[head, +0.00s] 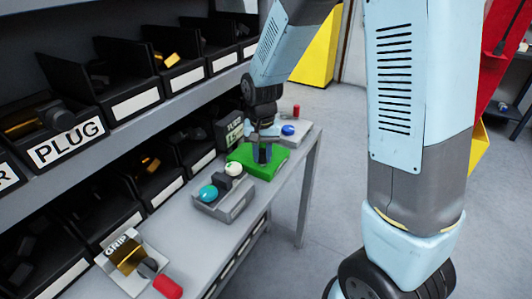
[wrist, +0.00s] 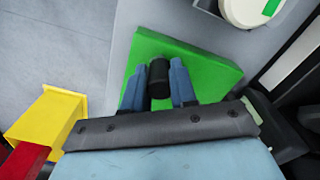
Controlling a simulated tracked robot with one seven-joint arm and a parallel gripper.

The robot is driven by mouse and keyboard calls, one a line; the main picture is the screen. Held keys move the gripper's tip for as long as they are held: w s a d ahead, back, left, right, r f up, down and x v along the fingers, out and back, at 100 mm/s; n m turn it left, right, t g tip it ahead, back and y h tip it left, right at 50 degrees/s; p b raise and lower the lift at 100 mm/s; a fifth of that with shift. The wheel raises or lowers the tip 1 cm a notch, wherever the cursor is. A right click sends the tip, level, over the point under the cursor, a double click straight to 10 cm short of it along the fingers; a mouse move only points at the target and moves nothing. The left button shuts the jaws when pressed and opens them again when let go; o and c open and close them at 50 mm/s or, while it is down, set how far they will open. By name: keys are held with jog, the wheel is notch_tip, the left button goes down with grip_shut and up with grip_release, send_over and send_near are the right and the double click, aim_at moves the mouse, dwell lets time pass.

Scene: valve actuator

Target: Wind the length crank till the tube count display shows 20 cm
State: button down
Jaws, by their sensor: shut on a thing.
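The length crank's black cylindrical handle (wrist: 159,76) stands between the two blue fingers of my gripper (wrist: 158,85) in the wrist view. My gripper is shut on this handle, over a green plate (wrist: 205,62). In the head view, my gripper (head: 263,152) reaches down over the same green plate (head: 243,156) on the bench, and the handle is hidden by the fingers. The dark tube count display (head: 231,130) stands just behind and left of the gripper. Part of its lettering shows, but its number is too small and partly covered to read.
A grey box with a teal knob (head: 208,193) and a white round knob (head: 233,169) sits nearer on the bench. A blue button (head: 288,130) and a red knob (head: 296,110) lie beyond. Shelves of black bins (head: 128,90) line the left.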

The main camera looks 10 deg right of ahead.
jog(key=m, duration=0.1)
jog(key=a+m, duration=0.1)
jog(key=m, duration=0.1)
jog(key=shift+w+a+m, duration=0.1)
jog(key=shift+a+m, duration=0.15)
jog(key=shift+m, duration=0.05)
jog(key=shift+w+a+m, duration=0.1)
jog(key=shift+a+m, duration=0.2)
jog(key=shift+m, duration=0.6)
jog(key=shift+w+a+m, duration=0.1)
jog(key=shift+a+m, duration=0.15)
jog(key=shift+m, duration=0.65)
jog(key=c, duration=0.9)
grip_release()
notch_tip(320, 180, up, 14)
jog(key=shift+f, duration=0.15)
